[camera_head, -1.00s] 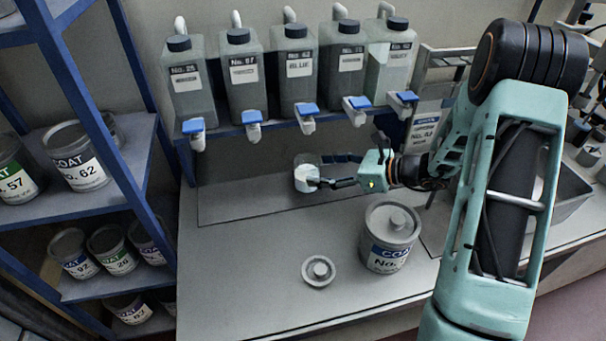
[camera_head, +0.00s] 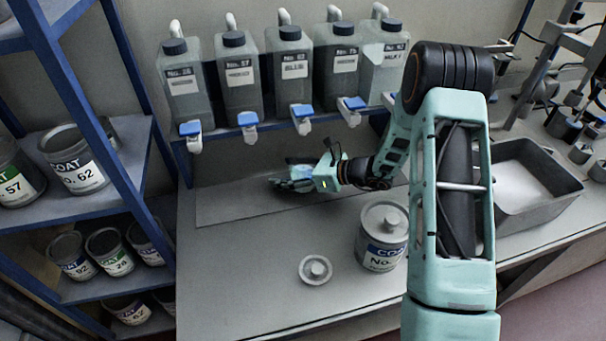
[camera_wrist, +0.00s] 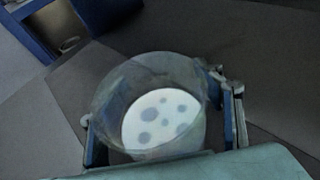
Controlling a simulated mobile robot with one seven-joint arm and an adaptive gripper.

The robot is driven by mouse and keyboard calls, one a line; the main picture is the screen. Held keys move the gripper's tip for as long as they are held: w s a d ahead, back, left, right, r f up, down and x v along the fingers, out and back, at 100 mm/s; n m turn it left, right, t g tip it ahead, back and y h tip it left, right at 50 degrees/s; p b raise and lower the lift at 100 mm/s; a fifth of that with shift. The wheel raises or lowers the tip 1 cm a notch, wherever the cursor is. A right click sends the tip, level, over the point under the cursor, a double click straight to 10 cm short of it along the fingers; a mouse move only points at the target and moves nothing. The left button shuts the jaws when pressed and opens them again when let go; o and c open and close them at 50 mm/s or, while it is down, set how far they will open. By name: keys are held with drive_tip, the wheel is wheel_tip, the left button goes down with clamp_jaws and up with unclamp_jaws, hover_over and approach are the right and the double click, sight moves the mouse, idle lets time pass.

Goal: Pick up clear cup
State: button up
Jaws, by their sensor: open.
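The clear cup (camera_wrist: 150,95) is see-through, with white contents marked by several grey spots. In the wrist view it sits between the two fingers of my gripper (camera_wrist: 164,128), one finger on each side. The fingers are open; I cannot tell whether either touches the cup. In the head view my gripper (camera_head: 292,183) is low over the back of the bench, under the row of dispensers. The cup is mostly hidden there by the gripper.
Several grey jugs (camera_head: 294,80) with blue taps hang above the bench (camera_head: 235,270). A lidded COAT can (camera_head: 382,240) and a loose lid (camera_head: 316,270) stand in front of my gripper. A grey tray (camera_head: 545,205) is at right, blue shelving (camera_head: 125,165) at left.

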drive_tip(key=shift+c, duration=0.4)
drive_tip(key=c, duration=1.4)
drive_tip(key=shift+c, duration=0.9)
